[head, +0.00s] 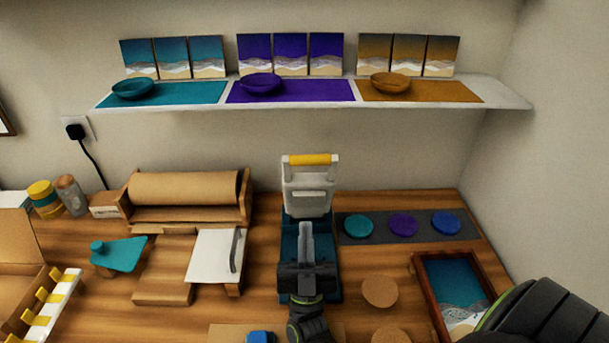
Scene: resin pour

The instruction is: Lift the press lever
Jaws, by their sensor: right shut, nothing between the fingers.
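The press stands at the middle of the table. It has a teal base (289,245) and a white upright part (307,206). Its lever has a yellow grip bar (310,160) at the top, held between white side arms, at the back of the press. My right gripper (306,228) is over the teal base, in front of and below the yellow bar. Its fingers are shut, hold nothing and appear apart from the bar. The gripper hides the middle of the base. My left gripper is not in view.
A brown paper roll (183,188) and a white-topped board (213,256) are left of the press. A dark mat (380,239) with coloured discs and a framed seascape tray (429,296) are right. A shelf (509,98) with bowls hangs above.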

